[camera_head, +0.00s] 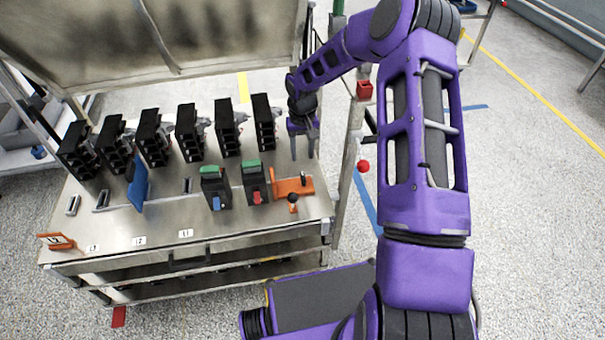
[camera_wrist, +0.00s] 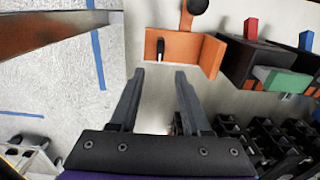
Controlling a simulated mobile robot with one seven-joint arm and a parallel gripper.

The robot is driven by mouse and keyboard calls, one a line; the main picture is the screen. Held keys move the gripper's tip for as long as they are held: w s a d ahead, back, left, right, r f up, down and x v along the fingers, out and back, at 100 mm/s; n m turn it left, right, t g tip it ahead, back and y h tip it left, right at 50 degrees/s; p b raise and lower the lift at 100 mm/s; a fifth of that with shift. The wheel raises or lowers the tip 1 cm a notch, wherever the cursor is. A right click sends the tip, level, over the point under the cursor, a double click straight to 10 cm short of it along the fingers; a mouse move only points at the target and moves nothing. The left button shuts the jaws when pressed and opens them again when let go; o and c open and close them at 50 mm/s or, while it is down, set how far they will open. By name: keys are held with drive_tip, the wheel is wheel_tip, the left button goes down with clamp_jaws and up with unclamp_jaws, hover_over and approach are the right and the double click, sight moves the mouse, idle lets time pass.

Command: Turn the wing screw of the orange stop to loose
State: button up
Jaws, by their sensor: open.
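The orange stop (camera_head: 281,186) is an angled bracket at the right end of the metal table, and it also shows in the wrist view (camera_wrist: 211,55). Its wing screw (camera_wrist: 160,48) is a small dark upright piece on the bracket's left part in the wrist view; it is small in the head view (camera_head: 303,178). An orange lever with a black ball (camera_wrist: 199,6) stands beside it. My gripper (camera_head: 302,150) is open and empty, pointing down behind the stop. In the wrist view the fingertips (camera_wrist: 159,75) are apart, with the wing screw beyond them, not between them.
Two black units with green tops, one with a blue lever (camera_head: 216,202) and one with a red lever (camera_head: 257,197), stand left of the stop. Several black breakers (camera_head: 190,133) line the back. A blue plate (camera_head: 138,184) stands farther left. The table's front right is clear.

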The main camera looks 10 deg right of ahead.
sight(302, 174)
wheel_tip(302, 174, down, 9)
drive_tip(key=shift+f+b, duration=0.2)
drive_tip(key=shift+b, duration=0.3)
clamp_jaws()
